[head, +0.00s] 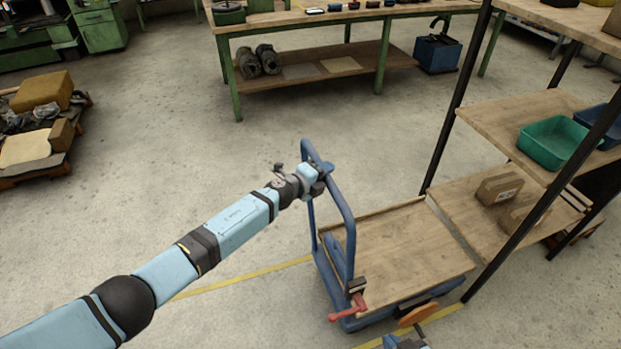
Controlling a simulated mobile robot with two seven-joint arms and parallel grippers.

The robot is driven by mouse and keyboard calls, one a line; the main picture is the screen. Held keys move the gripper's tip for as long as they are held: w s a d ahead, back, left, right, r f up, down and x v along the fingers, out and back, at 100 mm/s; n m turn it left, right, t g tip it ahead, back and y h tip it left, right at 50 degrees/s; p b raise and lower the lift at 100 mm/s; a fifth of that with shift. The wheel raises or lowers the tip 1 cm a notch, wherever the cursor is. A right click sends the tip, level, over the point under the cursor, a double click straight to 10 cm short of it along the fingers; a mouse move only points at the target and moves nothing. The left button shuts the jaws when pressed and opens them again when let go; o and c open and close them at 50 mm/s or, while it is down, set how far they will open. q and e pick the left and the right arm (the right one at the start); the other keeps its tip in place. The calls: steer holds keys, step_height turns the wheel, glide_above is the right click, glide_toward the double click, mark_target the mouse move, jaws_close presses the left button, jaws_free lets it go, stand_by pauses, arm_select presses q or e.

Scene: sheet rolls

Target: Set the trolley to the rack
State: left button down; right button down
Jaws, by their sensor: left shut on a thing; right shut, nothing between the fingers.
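The trolley has a bare wooden deck (400,255) and a blue tubular handle (347,225) standing at its left end. My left gripper (318,172) is shut on the top of the handle. The rack (460,110) has dark posts and wooden shelves and stands to the right. The deck lies beside the rack's lowest shelf (462,208), with a narrow gap between them. A red lever (345,312) sits at the trolley's near left corner. My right gripper (406,343) is shut and empty at the bottom edge, partly cut off, near an orange disc (418,314) at the trolley's near side.
The rack carries cardboard boxes (499,189) and a green bin (552,146). Yellow lines (245,276) mark the floor by the trolley. A green workbench (330,70) stands behind, and a loaded pallet (35,165) is at far left. The floor left of the trolley is clear.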

arm_select(q)
steer(key=shift+d+r, duration=0.15)
steer(key=c, duration=1.1)
jaws_free()
steer(key=shift+d, duration=0.1)
steer(key=shift+o, duration=1.1)
steer(key=shift+d, duration=0.1)
